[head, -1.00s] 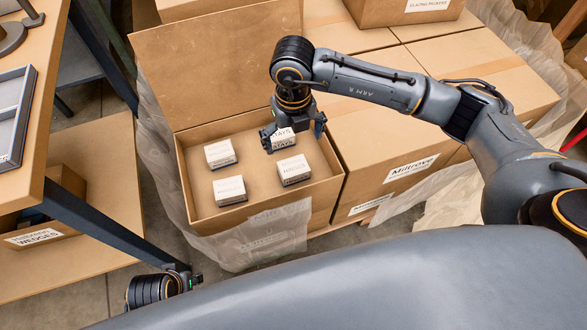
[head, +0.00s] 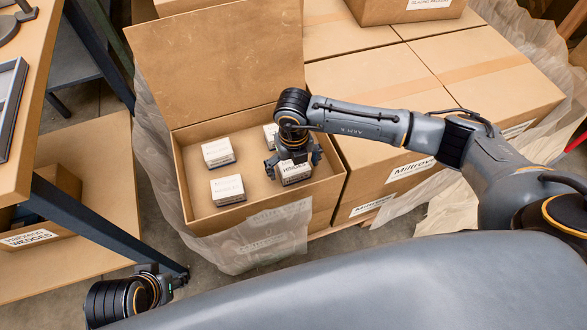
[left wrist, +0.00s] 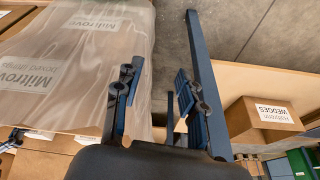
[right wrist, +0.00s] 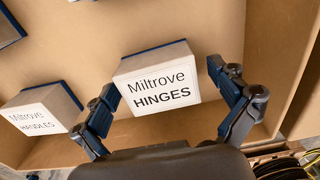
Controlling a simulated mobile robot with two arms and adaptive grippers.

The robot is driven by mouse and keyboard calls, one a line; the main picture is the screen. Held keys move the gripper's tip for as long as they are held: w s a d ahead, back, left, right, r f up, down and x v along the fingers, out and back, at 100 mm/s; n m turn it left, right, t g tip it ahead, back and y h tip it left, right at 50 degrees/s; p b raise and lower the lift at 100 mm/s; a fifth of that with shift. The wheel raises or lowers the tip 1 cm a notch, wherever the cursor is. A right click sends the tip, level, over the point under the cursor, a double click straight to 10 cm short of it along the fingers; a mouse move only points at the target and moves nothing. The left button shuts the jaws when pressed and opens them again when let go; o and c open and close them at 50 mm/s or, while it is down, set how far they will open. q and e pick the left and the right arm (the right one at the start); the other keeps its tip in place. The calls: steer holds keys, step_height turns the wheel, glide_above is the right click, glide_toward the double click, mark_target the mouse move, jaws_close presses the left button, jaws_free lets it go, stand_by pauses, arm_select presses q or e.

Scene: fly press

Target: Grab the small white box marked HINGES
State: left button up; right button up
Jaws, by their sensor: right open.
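The small white box marked HINGES (right wrist: 160,90) is in the right wrist view, label facing the camera. In the head view it is the front right box (head: 296,175) inside the open carton, partly covered by my right gripper (head: 293,162). My right gripper is open above it. In the right wrist view its two fingertips (right wrist: 161,82) are spread to either side of the box's image, with nothing gripped. My left gripper (left wrist: 157,80) is open and empty, low near the shelf leg; it also shows in the head view (head: 168,277).
The open carton (head: 262,218) also holds a box marked HANDLES (right wrist: 45,112) and other small white boxes (head: 218,152). Its raised flap (head: 215,65) stands behind. Closed cartons (head: 400,85) adjoin it on the right. A table leg (head: 105,228) and shelf are at left.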

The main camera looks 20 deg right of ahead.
steer(key=c, duration=1.4)
steer(key=shift+c, duration=0.4)
steer(key=shift+r, duration=0.2)
